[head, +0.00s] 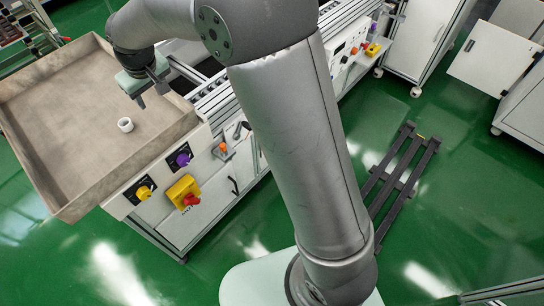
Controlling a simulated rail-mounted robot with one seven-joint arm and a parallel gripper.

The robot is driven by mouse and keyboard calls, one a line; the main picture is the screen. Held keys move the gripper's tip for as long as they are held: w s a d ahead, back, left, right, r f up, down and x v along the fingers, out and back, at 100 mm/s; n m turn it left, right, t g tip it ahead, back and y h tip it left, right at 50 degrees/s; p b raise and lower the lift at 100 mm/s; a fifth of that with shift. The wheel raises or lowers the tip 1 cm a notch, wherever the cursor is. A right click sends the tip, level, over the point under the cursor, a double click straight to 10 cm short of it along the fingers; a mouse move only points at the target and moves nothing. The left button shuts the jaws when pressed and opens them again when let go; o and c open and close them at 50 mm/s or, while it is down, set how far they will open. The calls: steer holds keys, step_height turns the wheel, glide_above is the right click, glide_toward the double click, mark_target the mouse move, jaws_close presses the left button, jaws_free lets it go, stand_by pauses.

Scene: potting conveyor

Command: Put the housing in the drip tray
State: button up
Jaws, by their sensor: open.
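A small white ring-shaped part, which looks like the housing (125,125), lies on the floor of the large grey-brown tray (62,213), near its right side. This tray looks like the drip tray. It has raised walls and stands at the left of the view. My gripper (152,97) is above the tray's right part, up and to the right of the white part, apart from it. Its fingers are open with nothing seen between them. My arm hides part of the conveyor behind it.
A white control cabinet adjoins the tray, with a yellow knob (144,192), a purple knob (183,159) and a red-and-yellow switch (185,193) on its front. Conveyor rollers (215,100) run behind my arm. A dark slatted rack (405,172) lies on the green floor at right. The tray floor is otherwise clear.

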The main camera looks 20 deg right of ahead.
steer(key=s+d+r+m+g+h, duration=0.1)
steer(key=s+d, duration=0.4)
steer(key=d, duration=0.2)
steer(key=s+d+r+m, duration=0.1)
steer(key=s+d+m, duration=0.1)
steer(key=s+d, duration=0.45)
steer(key=s+d+f+m+g, duration=0.1)
steer(key=s+d, duration=0.5)
steer(key=s, duration=0.3)
steer(key=s+d+f+m+g, duration=0.1)
steer(key=s+d+f+m, duration=0.1)
steer(key=s+d, duration=0.3)
steer(key=s, duration=0.4)
steer(key=shift+d+f, duration=0.15)
steer(key=shift+d, duration=0.2)
